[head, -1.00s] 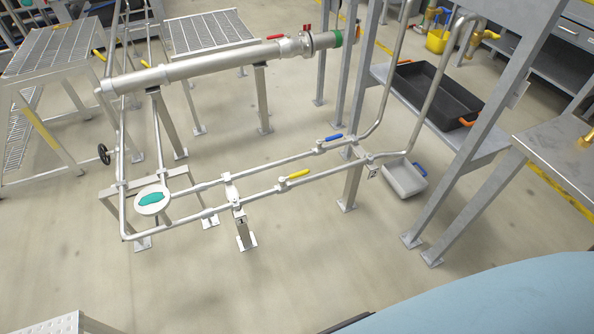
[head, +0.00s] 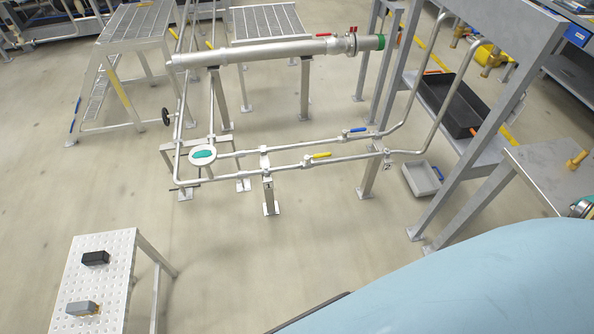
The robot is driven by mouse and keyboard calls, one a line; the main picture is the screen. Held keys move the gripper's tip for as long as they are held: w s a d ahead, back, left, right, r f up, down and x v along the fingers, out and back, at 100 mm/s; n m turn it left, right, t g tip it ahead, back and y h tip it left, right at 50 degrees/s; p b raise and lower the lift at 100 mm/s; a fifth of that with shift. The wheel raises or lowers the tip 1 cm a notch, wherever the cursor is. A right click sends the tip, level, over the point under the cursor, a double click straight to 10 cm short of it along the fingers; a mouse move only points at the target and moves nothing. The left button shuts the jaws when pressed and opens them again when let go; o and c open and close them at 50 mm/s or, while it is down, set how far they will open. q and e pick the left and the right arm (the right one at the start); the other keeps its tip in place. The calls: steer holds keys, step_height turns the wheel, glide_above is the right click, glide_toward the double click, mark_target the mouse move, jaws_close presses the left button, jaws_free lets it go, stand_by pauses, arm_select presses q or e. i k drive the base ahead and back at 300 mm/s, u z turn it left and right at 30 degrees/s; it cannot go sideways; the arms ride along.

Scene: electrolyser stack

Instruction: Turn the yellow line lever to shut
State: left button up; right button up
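The yellow line lever (head: 316,156) sits on the front one of two low horizontal pipes, in the middle of the head view. Its handle lies roughly along its pipe. A blue lever (head: 355,130) sits on the pipe behind it, also roughly along its pipe. Neither of my grippers shows in the head view, and nothing touches the yellow lever.
A thick pipe with red levers (head: 270,52) runs behind. A perforated table (head: 117,262) with two small blocks stands at lower left. A steel frame (head: 478,150) and a grey bin (head: 422,178) stand to the right. The floor (head: 290,250) before the pipes is clear.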

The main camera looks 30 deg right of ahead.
mark_target(306, 158)
steer(key=u, duration=0.3)
steer(key=k, duration=0.45)
steer(key=z, duration=1.05)
steer(key=i, duration=1.7)
steer(key=u, duration=0.65)
